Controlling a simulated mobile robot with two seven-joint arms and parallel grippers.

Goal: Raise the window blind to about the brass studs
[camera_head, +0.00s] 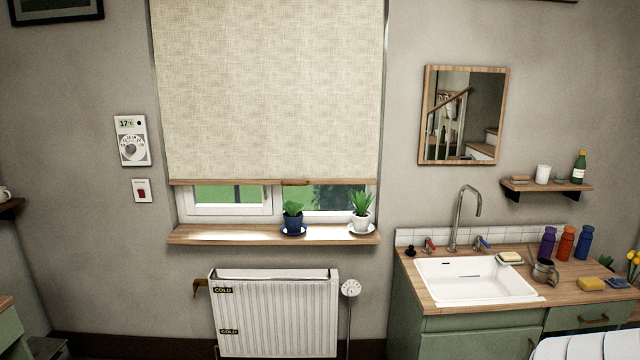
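The window blind (268,95) is a beige woven sheet that hangs down over most of the window. A strip of white window frame and glass (225,200) shows below the bar. I cannot make out brass studs beside the window. Neither of my grippers shows in this view.
The wooden sill (215,235) holds a blue-potted plant (293,218) and a white-potted plant (361,212), both close below the bar. A radiator (275,315) stands under the sill. A sink counter (475,280) is to the right.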

